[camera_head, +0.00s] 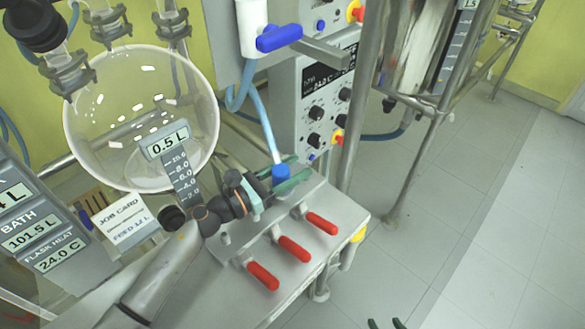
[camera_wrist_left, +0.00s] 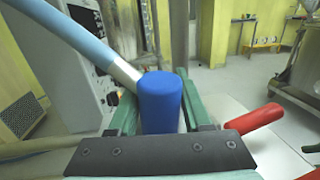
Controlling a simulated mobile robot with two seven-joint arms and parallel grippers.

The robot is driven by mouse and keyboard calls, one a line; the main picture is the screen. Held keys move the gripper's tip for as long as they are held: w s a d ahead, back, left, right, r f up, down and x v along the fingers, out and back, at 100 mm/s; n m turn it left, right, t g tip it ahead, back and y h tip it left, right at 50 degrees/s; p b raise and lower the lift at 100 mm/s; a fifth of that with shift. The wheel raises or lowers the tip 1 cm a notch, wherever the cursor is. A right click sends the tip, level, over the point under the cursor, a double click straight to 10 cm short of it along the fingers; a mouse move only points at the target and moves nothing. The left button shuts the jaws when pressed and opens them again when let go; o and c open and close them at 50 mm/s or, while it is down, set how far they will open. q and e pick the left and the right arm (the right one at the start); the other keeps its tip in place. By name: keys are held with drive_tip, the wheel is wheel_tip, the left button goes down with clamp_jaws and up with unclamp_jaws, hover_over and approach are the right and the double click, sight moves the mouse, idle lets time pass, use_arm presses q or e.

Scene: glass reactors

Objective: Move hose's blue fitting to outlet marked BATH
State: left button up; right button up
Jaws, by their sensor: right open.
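The blue fitting (camera_head: 281,175) ends the light blue hose (camera_head: 263,118) and sits over the back part of the grey manifold block; it also shows upright in the left wrist view (camera_wrist_left: 161,100). My left gripper (camera_head: 290,175) has its green fingers on both sides of the fitting, apparently touching it. The fitting's lower end is hidden, so I cannot tell whether it is seated on an outlet. No outlet marking BATH is readable; a BATH display (camera_head: 27,231) stands at the left. The tips of my right gripper (camera_head: 386,323) show at the bottom edge, open and empty.
The manifold (camera_head: 335,205) carries three red handles (camera_head: 293,248) on its front side. A round glass vessel (camera_head: 90,125) stands behind left. A control box (camera_head: 318,110) and a metal post (camera_head: 357,120) rise behind. Open floor lies at the right.

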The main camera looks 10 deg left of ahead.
use_arm(q)
drive_tip(key=o, duration=0.5)
drive_tip(key=f, duration=0.3)
drive_tip(key=shift+s+d, duration=0.1)
drive_tip(key=shift+s, duration=0.2)
drive_tip(key=shift+c, duration=0.2)
use_arm(e)
drive_tip(key=shift+s+f, duration=0.1)
drive_tip(key=shift+f, duration=0.25)
use_arm(q)
drive_tip(key=shift+f, duration=0.1)
drive_tip(key=shift+r, duration=0.55)
drive_tip(key=r+p, duration=0.1)
drive_tip(key=r, duration=0.1)
drive_tip(key=r+p, duration=0.1)
drive_tip(key=r, duration=0.2)
drive_tip(key=shift+w+r, duration=0.2)
drive_tip(key=shift+r, duration=0.05)
drive_tip(key=s+d+r+p, duration=0.2)
drive_tip(key=s+r+p, duration=0.5)
drive_tip(key=s, duration=0.6)
wheel_tip(320, 180, up, 3)
drive_tip(key=shift+s+d+f+p, duration=0.15)
drive_tip(key=shift+s+p, duration=0.15)
drive_tip(key=shift+p, duration=0.05)
use_arm(e)
wheel_tip(320, 180, up, 9)
drive_tip(key=shift+d, duration=0.4)
